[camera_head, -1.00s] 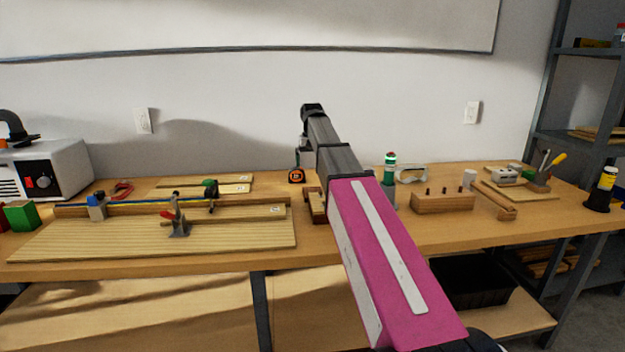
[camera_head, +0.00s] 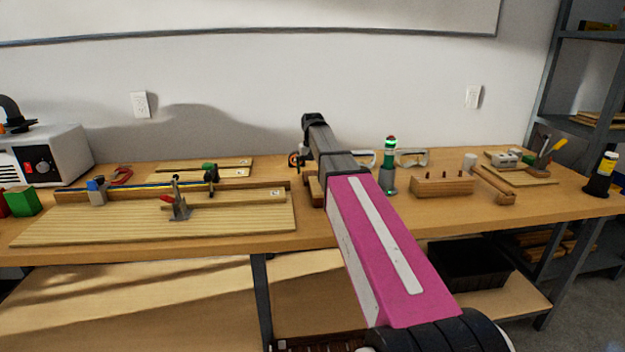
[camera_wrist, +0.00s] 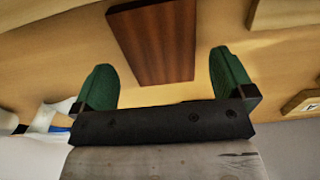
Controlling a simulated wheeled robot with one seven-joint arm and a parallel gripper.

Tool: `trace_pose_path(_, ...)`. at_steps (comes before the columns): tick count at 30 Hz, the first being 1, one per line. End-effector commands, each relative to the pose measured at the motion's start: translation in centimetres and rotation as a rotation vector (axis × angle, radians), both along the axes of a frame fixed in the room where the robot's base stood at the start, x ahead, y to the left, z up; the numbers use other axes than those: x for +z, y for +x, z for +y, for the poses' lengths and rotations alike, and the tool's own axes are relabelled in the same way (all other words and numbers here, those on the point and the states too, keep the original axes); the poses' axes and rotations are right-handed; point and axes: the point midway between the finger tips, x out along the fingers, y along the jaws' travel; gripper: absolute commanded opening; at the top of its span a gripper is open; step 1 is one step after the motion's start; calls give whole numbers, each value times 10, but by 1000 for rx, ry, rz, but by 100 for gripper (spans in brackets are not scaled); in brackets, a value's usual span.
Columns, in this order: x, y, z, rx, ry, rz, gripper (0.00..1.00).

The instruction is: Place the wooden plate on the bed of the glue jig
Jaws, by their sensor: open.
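The wooden plate (camera_wrist: 155,42), a flat reddish-brown rectangle, lies in the wrist view just beyond and between the fingertips of my gripper (camera_wrist: 162,62). The two green fingers are apart with nothing held between them. A pale ribbed board (camera_head: 110,222) with a long rear fence and toggle clamp (camera_head: 178,200) lies on the bench at left. It may be the glue jig; I cannot tell for certain.
On the bench (camera_head: 330,228), a brown wooden block (camera_head: 316,190) shows partly behind my arm. A white machine (camera_head: 45,155) stands at far left.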

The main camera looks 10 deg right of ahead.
Motion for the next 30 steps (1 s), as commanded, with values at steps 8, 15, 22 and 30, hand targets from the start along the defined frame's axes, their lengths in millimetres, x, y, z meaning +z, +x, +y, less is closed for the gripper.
trace_pose_path(8, -27, 0, 0, 0, 0, 0, 100)
trace_pose_path(15, -27, 0, 0, 0, 0, 0, 74)
trace_pose_path(22, -26, 0, 0, 0, 0, 0, 51)
trace_pose_path(30, -22, 0, 0, 0, 0, 0, 50)
